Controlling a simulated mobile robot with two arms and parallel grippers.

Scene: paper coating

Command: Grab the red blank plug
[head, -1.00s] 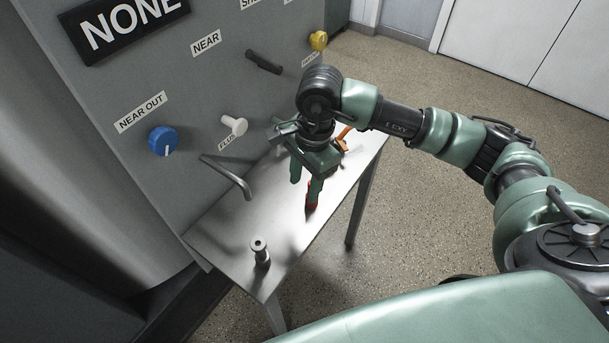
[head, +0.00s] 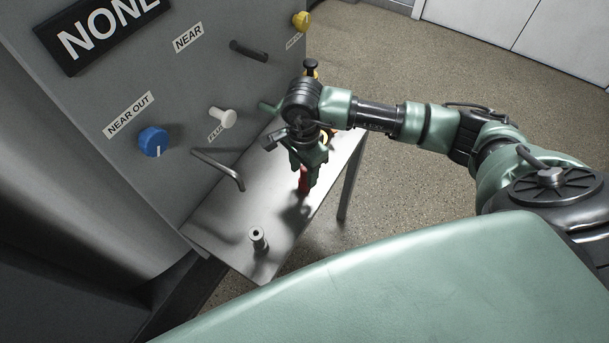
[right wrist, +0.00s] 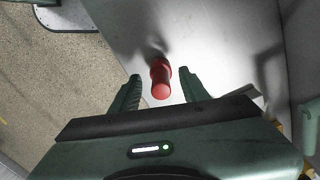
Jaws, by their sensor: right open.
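The red blank plug (head: 303,180) stands on the small metal table in the head view, partly hidden by my right gripper. In the right wrist view the red blank plug (right wrist: 161,77) shows between the two fingers, near their tips. My right gripper (head: 308,172) is over the plug, pointing down, with its fingers apart. In the right wrist view my right gripper (right wrist: 160,86) is open, with a gap on each side of the plug. My left gripper is not in view.
The metal table (head: 222,225) stands against a grey panel. A grey metal plug (head: 258,238) stands near its front edge. A bent handle (head: 220,168), blue knob (head: 153,141), white knob (head: 223,117) and dark handle (head: 249,50) stick out from the panel. Other items behind my gripper are partly hidden.

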